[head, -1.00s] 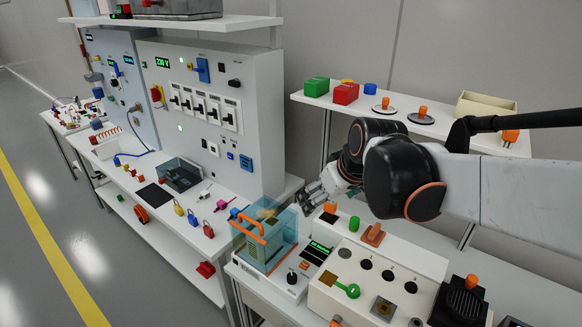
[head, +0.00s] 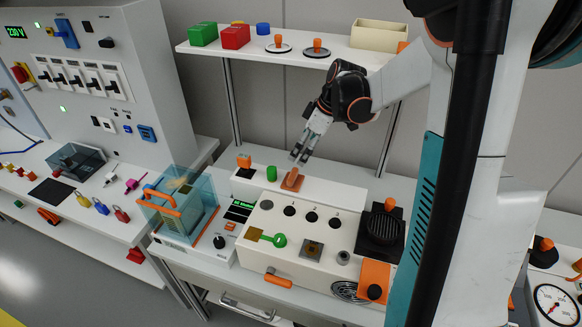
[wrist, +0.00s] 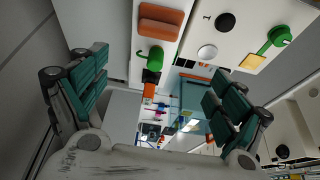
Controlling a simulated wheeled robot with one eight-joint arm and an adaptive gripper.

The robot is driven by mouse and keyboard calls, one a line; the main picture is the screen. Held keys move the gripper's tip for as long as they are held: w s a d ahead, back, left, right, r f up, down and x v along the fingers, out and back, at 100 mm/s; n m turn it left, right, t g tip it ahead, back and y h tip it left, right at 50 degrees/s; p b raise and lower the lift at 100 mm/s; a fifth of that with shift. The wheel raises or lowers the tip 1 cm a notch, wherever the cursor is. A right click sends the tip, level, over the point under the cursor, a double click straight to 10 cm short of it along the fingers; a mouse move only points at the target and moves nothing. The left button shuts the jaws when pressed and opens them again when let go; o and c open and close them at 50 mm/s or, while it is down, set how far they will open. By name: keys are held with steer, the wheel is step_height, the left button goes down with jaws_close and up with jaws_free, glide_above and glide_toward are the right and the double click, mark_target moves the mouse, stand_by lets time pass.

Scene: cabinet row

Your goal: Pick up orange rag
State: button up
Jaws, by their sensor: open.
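The orange rag looks like a small folded brownish-orange pad (head: 292,180) lying on a white ledge behind the sloped white panel. It also shows at the top of the wrist view as two rounded orange strips (wrist: 160,24). My gripper (head: 299,157) is just above and slightly behind it in the head view, pointing down. In the wrist view the two fingers stand wide apart with nothing between them, and the pad lies beyond the fingertips. Whether a fingertip touches the pad cannot be told from the head view.
A green cylinder (head: 271,173) and an orange-topped black block (head: 244,164) stand left of the pad. A clear blue box (head: 183,205) is further left. A white panel with knobs (head: 300,235) lies in front. A shelf (head: 300,49) is above and behind.

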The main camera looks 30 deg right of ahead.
mark_target(294, 174)
steer(key=x, duration=0.3)
steer(key=d+b+x, duration=0.1)
steer(key=x, duration=0.2)
steer(key=b+x, duration=0.1)
steer(key=x, duration=0.2)
steer(key=shift+d+f, duration=0.25)
steer(key=shift+f, duration=0.05)
steer(key=shift+s+b+x, duration=0.1)
steer(key=shift+b+x, duration=0.55)
steer(key=shift+x, duration=0.65)
steer(key=shift+s+b+x, duration=0.15)
steer(key=shift+b+x, duration=0.45)
steer(key=shift+x, duration=0.75)
steer(key=shift+d, duration=0.1)
steer(key=c, duration=1.1)
